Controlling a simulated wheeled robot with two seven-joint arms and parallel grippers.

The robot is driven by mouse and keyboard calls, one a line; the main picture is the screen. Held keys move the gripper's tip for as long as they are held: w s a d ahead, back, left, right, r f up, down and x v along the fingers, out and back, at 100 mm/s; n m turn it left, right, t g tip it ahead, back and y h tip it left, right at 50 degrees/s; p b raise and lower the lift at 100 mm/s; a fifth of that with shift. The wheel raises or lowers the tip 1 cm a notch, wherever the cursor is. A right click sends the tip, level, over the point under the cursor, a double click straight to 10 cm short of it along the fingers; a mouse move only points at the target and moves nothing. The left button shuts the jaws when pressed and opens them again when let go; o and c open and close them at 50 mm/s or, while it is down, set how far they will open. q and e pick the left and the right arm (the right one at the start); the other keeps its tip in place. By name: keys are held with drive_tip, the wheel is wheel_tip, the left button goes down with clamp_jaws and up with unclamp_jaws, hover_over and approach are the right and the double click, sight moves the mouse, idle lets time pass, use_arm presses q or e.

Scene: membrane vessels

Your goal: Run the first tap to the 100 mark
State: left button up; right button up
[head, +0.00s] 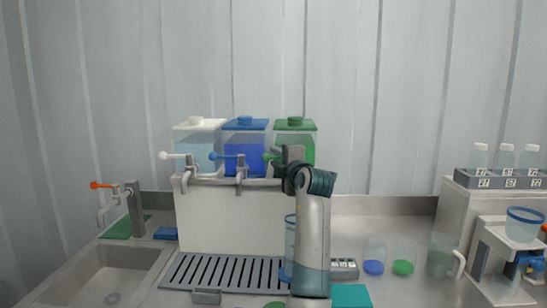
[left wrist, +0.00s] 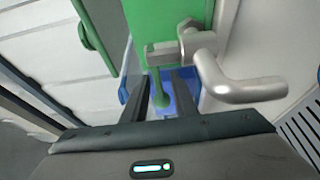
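Three lidded vessels stand in a row on a white stand in the head view: a white-lidded pale one (head: 196,150), a blue-lidded one (head: 235,160) and a green-lidded one (head: 300,137). Their taps have a white lever (head: 168,156), a blue lever (head: 220,157) and a green lever (head: 268,156). My left gripper (head: 284,160) is at the green tap. In the left wrist view the green lever (left wrist: 161,103) shows between its two spread fingers (left wrist: 162,90); contact is unclear. A blue-rimmed jug (head: 289,240) stands below, mostly hidden by my arm; its marks and level cannot be read.
A slotted drip tray (head: 225,272) lies before the stand. A sink (head: 105,270) with an orange-levered faucet (head: 136,208) is at left. Cups with blue (head: 374,267) and green (head: 404,267) contents and a handled mug (head: 439,262) stand at right.

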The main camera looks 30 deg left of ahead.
use_arm(q)
drive_tip(key=shift+d, duration=0.1)
clamp_jaws()
idle(1.3)
